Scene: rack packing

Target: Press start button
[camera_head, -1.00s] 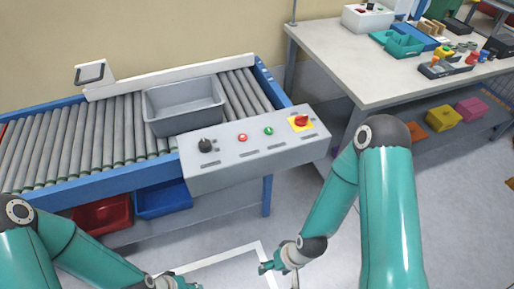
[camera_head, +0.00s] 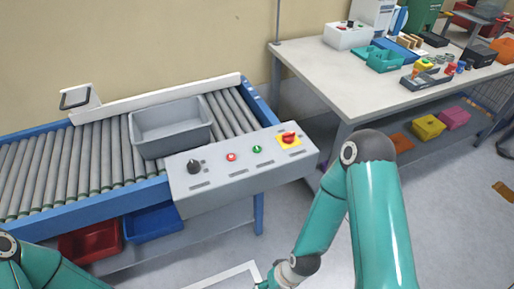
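A grey control panel (camera_head: 228,184) is mounted on the near side of the roller conveyor. From left to right it carries a black knob (camera_head: 194,167), a red button (camera_head: 231,157), a green button (camera_head: 257,149) and a red rotary switch on a yellow plate (camera_head: 289,139). No start label is readable. My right gripper (camera_head: 268,284) is at the bottom edge, below and in front of the panel, mostly cut off, and apart from the buttons. Whether it is open or shut cannot be seen. My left arm shows at the lower left, with its gripper out of the frame.
A grey bin (camera_head: 171,128) sits on the conveyor rollers (camera_head: 85,160). Red (camera_head: 90,243) and blue (camera_head: 153,223) bins are under the conveyor. A worktable (camera_head: 335,68) with several items stands at the right. Open floor lies between the conveyor and the worktable.

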